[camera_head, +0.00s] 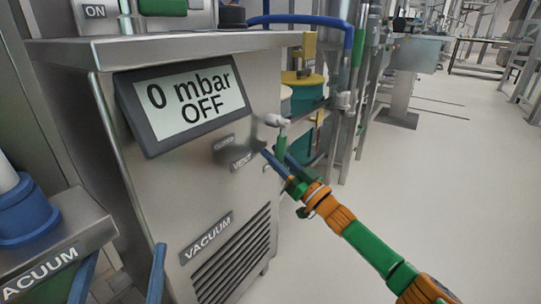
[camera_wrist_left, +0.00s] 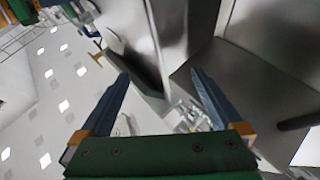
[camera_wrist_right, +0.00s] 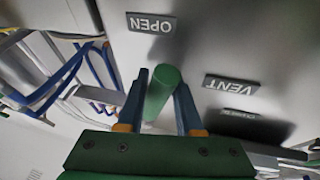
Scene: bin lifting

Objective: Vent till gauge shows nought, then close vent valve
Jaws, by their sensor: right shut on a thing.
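The gauge display (camera_head: 188,101) on the steel cabinet reads "0 mbar OFF". The vent valve handle (camera_head: 281,146) is a green bar at the cabinet's right edge. It also shows in the right wrist view (camera_wrist_right: 163,88), near the OPEN label (camera_wrist_right: 151,22). My right gripper (camera_head: 273,156) is shut on this handle, with one finger on each side. The VENT label (camera_wrist_right: 230,84) is beside it. My left gripper (camera_wrist_left: 160,75) is open and empty; its blue fingers show at the head view's lower left.
A VACUUM label (camera_head: 206,238) and a louvred grille (camera_head: 235,262) are low on the cabinet front. A blue vessel (camera_head: 25,208) stands on a steel unit at the left. Pipes (camera_head: 358,90) run behind the cabinet. The floor at the right is clear.

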